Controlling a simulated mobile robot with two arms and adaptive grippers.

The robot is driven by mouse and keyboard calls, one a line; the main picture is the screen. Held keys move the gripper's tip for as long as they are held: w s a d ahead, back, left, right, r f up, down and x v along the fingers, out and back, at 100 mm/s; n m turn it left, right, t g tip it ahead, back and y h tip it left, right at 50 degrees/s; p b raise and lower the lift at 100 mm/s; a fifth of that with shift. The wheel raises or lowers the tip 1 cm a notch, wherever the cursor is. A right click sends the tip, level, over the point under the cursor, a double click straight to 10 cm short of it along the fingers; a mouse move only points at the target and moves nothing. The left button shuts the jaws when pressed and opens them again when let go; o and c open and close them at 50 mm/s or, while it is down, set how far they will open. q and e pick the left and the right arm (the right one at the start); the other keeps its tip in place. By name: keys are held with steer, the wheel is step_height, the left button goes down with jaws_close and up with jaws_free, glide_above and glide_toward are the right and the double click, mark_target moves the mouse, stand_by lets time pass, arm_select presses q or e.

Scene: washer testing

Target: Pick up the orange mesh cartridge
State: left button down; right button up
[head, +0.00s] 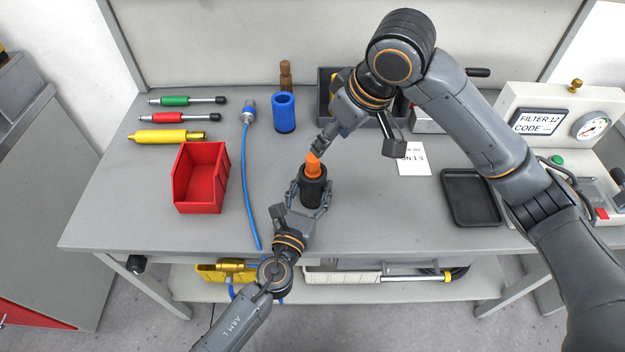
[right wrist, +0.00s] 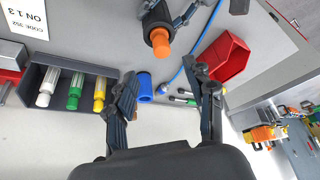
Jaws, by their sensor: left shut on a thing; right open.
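The orange mesh cartridge (head: 313,164) sticks up out of the top of a black cylindrical housing (head: 313,188). My left gripper (head: 309,197) is shut around the housing, which stands upright at the middle of the bench. In the right wrist view the cartridge's orange end (right wrist: 160,42) shows at the top, with the dark housing (right wrist: 157,17) beyond it. My right gripper (head: 321,143) is just above and behind the cartridge in the head view. Its fingers (right wrist: 166,85) are apart and hold nothing; the cartridge is not between them.
A red bin (head: 201,178) stands at left, with a blue cylinder (head: 284,113) and blue hose (head: 245,180) nearby. A dark tray (right wrist: 63,92) holds white, green and yellow cartridges, partly behind my right arm in the head view. A black tray (head: 470,198) lies at right.

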mark_target(314, 157)
steer(key=x, duration=1.1)
steer(key=shift+w+a+f, duration=0.1)
steer(key=shift+a, duration=0.15)
jaws_close()
